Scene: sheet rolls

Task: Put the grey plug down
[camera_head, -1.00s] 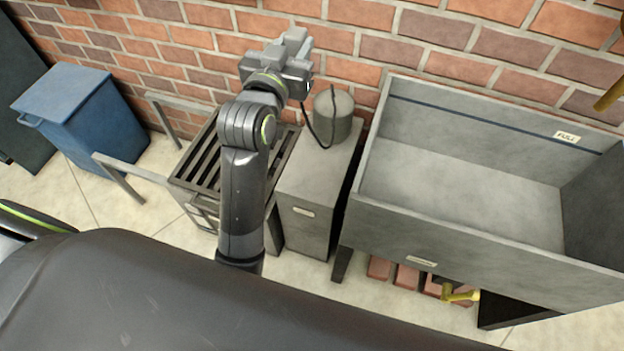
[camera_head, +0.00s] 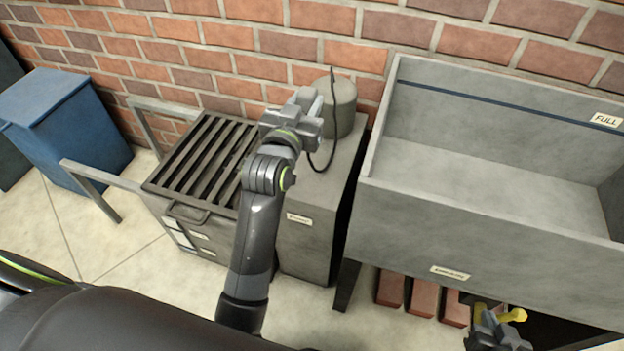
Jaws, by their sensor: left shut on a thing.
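My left gripper (camera_head: 306,113) is over the top of a narrow grey cabinet (camera_head: 322,190), just left of a grey cylinder (camera_head: 346,110). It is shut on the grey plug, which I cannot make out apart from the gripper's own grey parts. A thin black cord (camera_head: 334,140) hangs in a loop beside the gripper and runs up across the front of the cylinder. Whether the plug touches the cabinet top is hidden. My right gripper (camera_head: 497,335) shows only partly at the bottom right, and I cannot tell whether it is open or shut.
A slatted dark rack (camera_head: 195,165) stands left of the cabinet, with a blue bin (camera_head: 75,120) further left. A large grey basin (camera_head: 480,215) labelled FULL stands close at the right. Reddish blocks (camera_head: 422,297) and a yellow fitting (camera_head: 512,315) are below it. A brick wall is behind.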

